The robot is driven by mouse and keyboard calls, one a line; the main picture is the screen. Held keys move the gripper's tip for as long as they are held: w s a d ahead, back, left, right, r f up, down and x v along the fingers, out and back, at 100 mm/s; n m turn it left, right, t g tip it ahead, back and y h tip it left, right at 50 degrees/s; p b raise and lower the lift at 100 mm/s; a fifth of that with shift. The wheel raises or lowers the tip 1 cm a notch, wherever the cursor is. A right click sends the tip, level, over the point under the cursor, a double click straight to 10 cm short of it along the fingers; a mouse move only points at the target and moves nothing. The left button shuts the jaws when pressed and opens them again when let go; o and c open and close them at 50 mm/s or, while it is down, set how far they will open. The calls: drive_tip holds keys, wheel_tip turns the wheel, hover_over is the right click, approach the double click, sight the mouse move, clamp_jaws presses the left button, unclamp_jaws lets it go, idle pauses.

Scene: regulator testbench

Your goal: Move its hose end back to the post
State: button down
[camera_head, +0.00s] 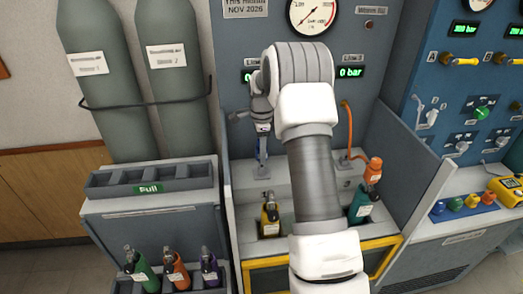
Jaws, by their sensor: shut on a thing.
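My gripper (263,127) points down at the left side of the test bay, in front of the grey panel. It is shut on what appears to be a hose end, mostly hidden by the fingers. A narrow blue part (262,146) shows just below the fingers. A slim grey post (261,166) stands on the ledge below; I cannot tell whether the held part touches it.
A yellow bottle (270,217) and a teal bottle (361,206) stand in the bay, with an orange regulator (373,170) above the teal one. A side wall (425,190) bounds the bay. A "Full" rack (150,178) is empty; green, orange and purple bottles stand below it.

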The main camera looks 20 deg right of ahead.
drive_tip(key=shift+f+b, duration=1.05)
drive_tip(key=shift+f, duration=0.85)
idle(0.4)
drive_tip(key=shift+c, duration=1.2)
unclamp_jaws()
wheel_tip(320, 180, up, 17)
drive_tip(key=shift+f+p, duration=0.15)
drive_tip(key=shift+p, duration=0.35)
drive_tip(key=shift+r, duration=0.4)
